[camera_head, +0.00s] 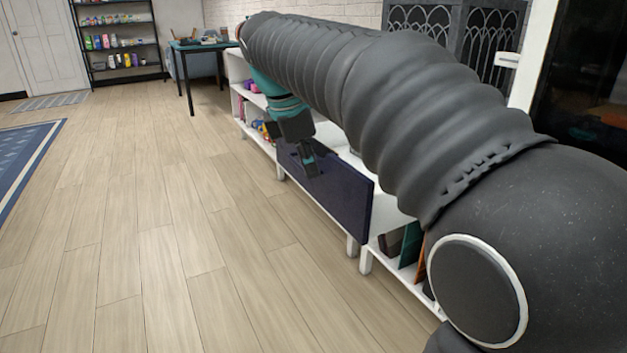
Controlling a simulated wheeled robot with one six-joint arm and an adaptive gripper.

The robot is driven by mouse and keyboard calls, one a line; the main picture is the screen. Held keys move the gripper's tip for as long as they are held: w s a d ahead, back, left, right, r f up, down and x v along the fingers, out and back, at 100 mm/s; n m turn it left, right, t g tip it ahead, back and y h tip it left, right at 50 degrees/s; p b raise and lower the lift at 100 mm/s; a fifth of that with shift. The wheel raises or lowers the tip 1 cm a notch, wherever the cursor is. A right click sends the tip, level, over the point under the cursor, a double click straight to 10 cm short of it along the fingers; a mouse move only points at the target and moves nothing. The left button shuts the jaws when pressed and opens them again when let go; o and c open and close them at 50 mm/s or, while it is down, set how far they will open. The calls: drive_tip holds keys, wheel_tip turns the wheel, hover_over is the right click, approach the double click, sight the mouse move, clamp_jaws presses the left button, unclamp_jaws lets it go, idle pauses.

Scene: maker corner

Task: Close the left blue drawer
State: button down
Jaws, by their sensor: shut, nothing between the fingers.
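A dark blue drawer front (340,200) shows low on a white shelf unit at the centre of the view. It stands out from the unit, with part of the white drawer side or shelf showing behind it. My gripper (309,172) is shut and empty, pointing down at the upper left part of the blue front. It overlaps the front in the picture; I cannot tell whether it touches. My grey arm hides much of the unit's top and right side. No second blue drawer shows.
The white shelf unit (365,262) holds books at right and colourful items at left. Open wooden floor (150,220) lies to the left. A blue rug (25,160), a table (205,45) and a black shelf rack (120,75) are farther off.

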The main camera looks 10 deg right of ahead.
sight(325, 184)
drive_tip(key=w+a+n, duration=0.3)
drive_tip(key=w, duration=0.1)
drive_tip(key=shift+n+g+h, duration=0.3)
drive_tip(key=shift+h, duration=0.2)
drive_tip(key=w+d+f+b, duration=0.1)
drive_tip(key=d+f, duration=0.1)
drive_tip(key=d+f+b, duration=0.1)
drive_tip(key=d+f, duration=0.2)
drive_tip(key=w+d+f+b, duration=0.1)
drive_tip(key=d+f, duration=0.1)
drive_tip(key=f, duration=0.1)
drive_tip(key=shift+w+d+f+b, duration=0.15)
drive_tip(key=shift+w+d+b, duration=0.05)
drive_tip(key=shift+w+b, duration=0.15)
